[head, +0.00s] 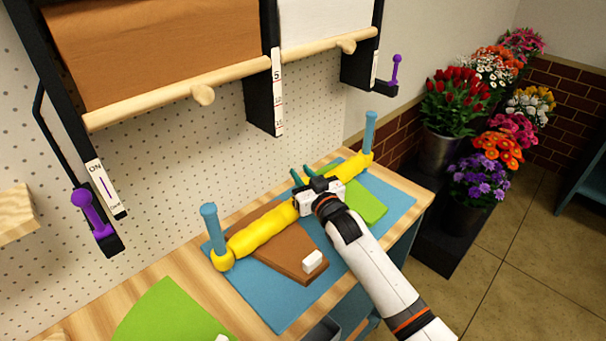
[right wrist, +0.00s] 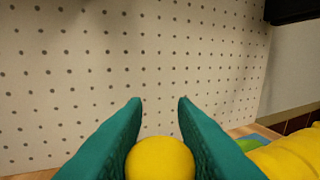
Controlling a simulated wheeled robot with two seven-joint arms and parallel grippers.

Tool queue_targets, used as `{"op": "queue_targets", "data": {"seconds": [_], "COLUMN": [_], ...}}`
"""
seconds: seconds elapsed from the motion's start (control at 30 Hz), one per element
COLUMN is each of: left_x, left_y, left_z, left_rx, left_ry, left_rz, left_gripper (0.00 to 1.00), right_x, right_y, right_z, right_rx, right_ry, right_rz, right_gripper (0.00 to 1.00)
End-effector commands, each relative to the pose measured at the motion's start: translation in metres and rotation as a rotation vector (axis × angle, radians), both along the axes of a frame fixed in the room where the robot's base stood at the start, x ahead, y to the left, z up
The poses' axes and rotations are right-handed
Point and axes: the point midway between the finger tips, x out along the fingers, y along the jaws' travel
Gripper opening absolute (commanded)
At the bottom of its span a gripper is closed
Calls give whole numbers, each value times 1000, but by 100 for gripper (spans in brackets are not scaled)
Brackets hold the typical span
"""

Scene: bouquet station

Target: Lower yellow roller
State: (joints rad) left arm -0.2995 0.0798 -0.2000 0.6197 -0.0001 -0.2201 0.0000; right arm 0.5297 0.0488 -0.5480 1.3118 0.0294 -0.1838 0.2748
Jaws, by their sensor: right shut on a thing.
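The yellow roller (head: 262,236) runs across the blue mat (head: 274,318) between two blue posts, the left one (head: 212,228) and the right one (head: 370,132). Its end rings sit around the posts, low down near the mat. It spans above a brown sheet (head: 286,262) and a green sheet (head: 366,205); I cannot tell whether it touches them. My right gripper (head: 303,175) is at the middle of the roller. In the right wrist view its teal fingers (right wrist: 160,112) are shut on a rounded yellow part (right wrist: 160,160) of the roller. My left gripper is not in view.
A pegboard (head: 215,140) with paper rolls on wooden bars (head: 180,94) stands behind the table. Purple levers (head: 92,212) sit on black brackets. A green sheet (head: 165,312) lies at the front left. Flower buckets (head: 438,152) stand beyond the table's right edge.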

Motion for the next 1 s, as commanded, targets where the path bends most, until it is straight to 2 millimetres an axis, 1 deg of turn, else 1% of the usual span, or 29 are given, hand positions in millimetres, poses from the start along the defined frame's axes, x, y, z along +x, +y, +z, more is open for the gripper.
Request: {"op": "queue_targets", "data": {"seconds": [0.03, 0.13, 0.43, 0.57, 0.67, 0.77, 1.0], "left_x": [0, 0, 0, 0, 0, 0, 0], "left_y": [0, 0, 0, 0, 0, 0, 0], "left_z": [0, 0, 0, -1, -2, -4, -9], "left_rx": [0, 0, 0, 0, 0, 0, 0], "left_ry": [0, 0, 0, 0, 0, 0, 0], "left_rz": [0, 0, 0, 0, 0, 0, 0], "left_gripper": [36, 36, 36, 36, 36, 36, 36], "right_x": [0, 0, 0, -7, -18, -33, -75], "right_y": [0, 0, -1, -4, -10, -18, -38], "right_z": [2, 2, 1, 0, -1, -1, -1], "right_rx": [1, 1, 0, 0, 1, 1, 1], "right_ry": [-2, -2, -1, 0, 0, -2, 0], "right_rz": [0, 0, 0, -1, -1, 0, 0], "right_gripper": [30, 46, 47, 47, 47, 47, 47]}}
